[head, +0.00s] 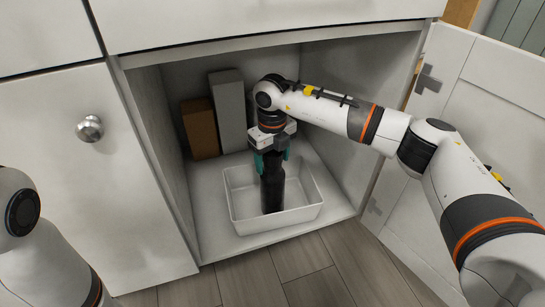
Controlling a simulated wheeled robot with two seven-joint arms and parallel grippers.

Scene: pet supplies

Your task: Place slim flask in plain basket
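The slim flask (272,190), dark and nearly black, stands upright inside the plain basket (237,208), a white open rectangular tub on the cabinet floor. My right gripper (272,160) points down over the flask, its teal fingers on either side of the flask's upper part, and looks shut on it. The flask's top is hidden by the gripper. I cannot tell for sure whether its base touches the basket's bottom. My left gripper is out of view; only part of my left arm shows at the left edge.
A brown box (201,129) and a taller grey box (229,110) stand behind the basket, at the back left of the cabinet. The open cabinet door (480,110) is at the right, beside my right arm. A closed door with a round knob (90,128) is at the left.

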